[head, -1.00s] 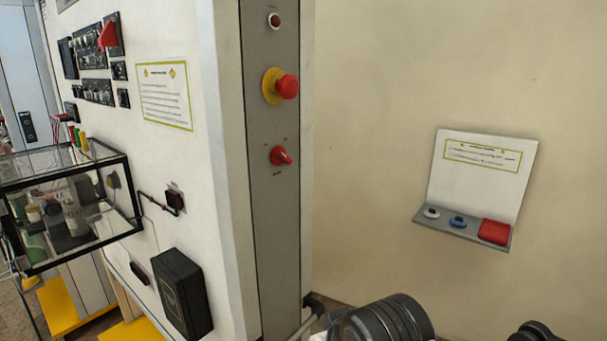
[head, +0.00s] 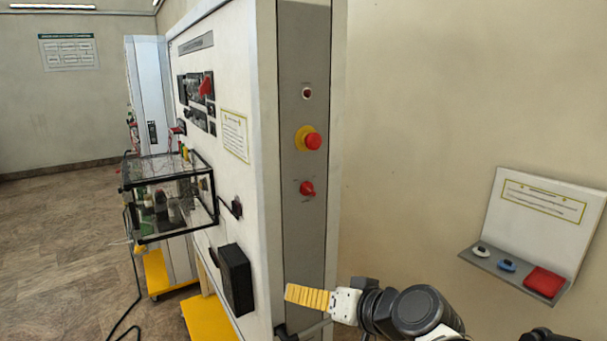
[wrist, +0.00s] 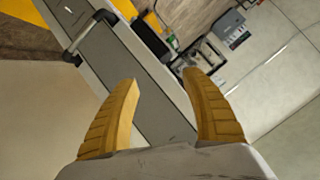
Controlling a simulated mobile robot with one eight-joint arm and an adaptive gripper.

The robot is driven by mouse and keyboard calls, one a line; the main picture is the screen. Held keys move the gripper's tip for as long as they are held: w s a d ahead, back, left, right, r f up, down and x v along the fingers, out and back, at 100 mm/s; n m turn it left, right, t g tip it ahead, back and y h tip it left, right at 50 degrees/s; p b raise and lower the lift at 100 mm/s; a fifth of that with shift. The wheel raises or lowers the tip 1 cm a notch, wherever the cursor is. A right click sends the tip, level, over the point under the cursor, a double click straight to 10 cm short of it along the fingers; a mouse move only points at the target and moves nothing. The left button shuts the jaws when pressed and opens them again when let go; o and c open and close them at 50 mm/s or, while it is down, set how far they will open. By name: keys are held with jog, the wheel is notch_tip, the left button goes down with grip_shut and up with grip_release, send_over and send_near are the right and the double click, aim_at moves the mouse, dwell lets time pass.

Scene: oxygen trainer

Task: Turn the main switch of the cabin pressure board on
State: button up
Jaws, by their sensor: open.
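The cabinet's narrow grey side panel (head: 304,240) carries a red rotary switch (head: 307,188), a red mushroom button on a yellow base (head: 312,141) above it, and a small red round light or button (head: 307,93) at the top. The rotary switch's labels are too small to read. My gripper (head: 288,296) is in front of the lower part of this panel, below the rotary switch. In the wrist view its two yellow fingers (wrist: 160,80) are spread, with nothing between them. The rotary switch cannot be made out in the wrist view.
A handle (wrist: 90,35) crosses the grey panel in the wrist view. A black box (head: 236,278) and a glass case (head: 170,205) stick out from the white front. A wall shelf (head: 515,275) holds small items at the right.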

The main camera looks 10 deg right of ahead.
jog(key=w+d+r+m+t+p, duration=0.25)
jog(key=w+r+p, duration=0.2)
jog(key=r, duration=0.45)
jog(key=m+t+p, duration=0.1)
jog(key=t+p, duration=0.1)
jog(key=t, duration=0.2)
send_near(311, 193)
jog(key=shift+g, duration=0.25)
jog(key=x, duration=1)
jog(key=shift+w+r, duration=0.2)
jog(key=shift+a, duration=0.1)
jog(key=shift+s, duration=0.1)
jog(key=c, duration=1.2)
